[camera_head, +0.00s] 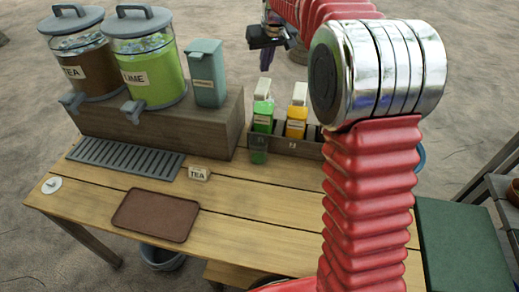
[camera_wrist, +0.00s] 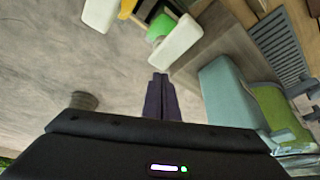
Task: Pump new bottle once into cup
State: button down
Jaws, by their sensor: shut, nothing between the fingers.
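A green bottle (camera_head: 262,117) with a white pump top stands in a wooden rack, beside an orange bottle (camera_head: 296,122) with a white top. Their white tops also show in the wrist view, with the green bottle (camera_wrist: 161,27) nearer my fingers and the orange bottle (camera_wrist: 127,8) further up. Which bottle is the new one, I cannot tell.
TEA (camera_head: 80,68) and LIME (camera_head: 150,71) dispensers and a teal container (camera_head: 206,75) stand on a raised wooden block at left. A drip grate (camera_head: 125,157), TEA card (camera_head: 198,174) and brown tray (camera_head: 156,216) lie in front. My red arm covers the table's right part.

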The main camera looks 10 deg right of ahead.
jog(key=shift+r, duration=1.95)
jog(key=f, duration=0.1)
jog(key=s+f, duration=0.1)
jog(key=f, duration=0.1)
jog(key=shift+s+d+f+g, duration=0.1)
jog(key=shift+f+g, duration=0.1)
jog(key=shift+g, duration=0.1)
jog(key=s+f+m+t, duration=0.1)
jog(key=s+f, duration=0.1)
jog(key=s, duration=3.8)
jog(key=shift+s+t+h, duration=0.25)
jog(key=shift+t+h, duration=0.05)
jog(key=shift+f, duration=0.1)
